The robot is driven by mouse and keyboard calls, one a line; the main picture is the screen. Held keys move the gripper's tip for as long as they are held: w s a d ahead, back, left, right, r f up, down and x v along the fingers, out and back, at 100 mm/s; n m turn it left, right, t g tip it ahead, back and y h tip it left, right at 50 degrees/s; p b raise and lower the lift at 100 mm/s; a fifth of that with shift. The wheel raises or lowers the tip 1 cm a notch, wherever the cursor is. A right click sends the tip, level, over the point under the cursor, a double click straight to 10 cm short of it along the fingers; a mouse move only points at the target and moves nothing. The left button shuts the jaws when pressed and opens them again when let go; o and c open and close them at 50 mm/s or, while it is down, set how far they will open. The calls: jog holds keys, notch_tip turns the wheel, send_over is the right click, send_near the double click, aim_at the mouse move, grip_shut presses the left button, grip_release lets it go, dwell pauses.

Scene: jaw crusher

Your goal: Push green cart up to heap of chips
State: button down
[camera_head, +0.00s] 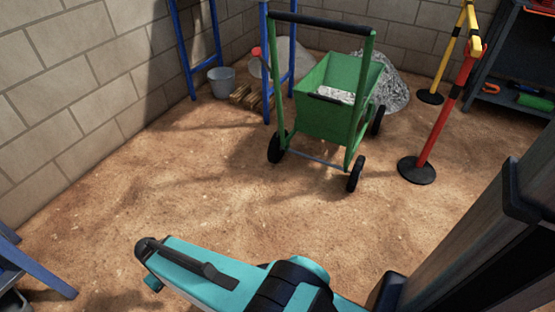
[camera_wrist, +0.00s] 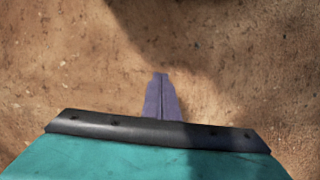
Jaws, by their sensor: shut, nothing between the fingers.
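The green cart (camera_head: 327,119) stands upright on its black wheels in the upper middle of the head view, with its black-gripped push handle towards me. Some pale grey chips lie in its tub. The heap of chips (camera_head: 393,92) is grey and lies right behind the cart, partly hidden by it. I cannot tell whether the cart touches the heap. My gripper (camera_wrist: 161,95) shows in the wrist view with its two purple fingers together, empty, above bare ground. In the head view my teal arm is low in the picture, well apart from the cart; the fingers do not show there.
A red post (camera_head: 443,122) on a black base stands right of the cart, with a yellow post (camera_head: 447,52) behind it. A grey bucket (camera_head: 221,81) and blue uprights stand at the back left. A shelf (camera_head: 513,62) is at the right. The sandy ground before the cart is clear.

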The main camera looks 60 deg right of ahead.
jog(key=s+f+g, duration=0.1)
jog(key=s+f, duration=0.1)
jog(key=s, duration=0.3)
jog(key=s+f+g, duration=0.1)
jog(key=s+f, duration=0.2)
jog(key=s, duration=0.2)
jog(key=s+f, duration=0.3)
jog(key=s, duration=0.2)
jog(key=shift+a+f+g, duration=0.1)
jog(key=shift+f+g, duration=0.1)
jog(key=shift+g, duration=0.2)
jog(key=shift+a, duration=0.15)
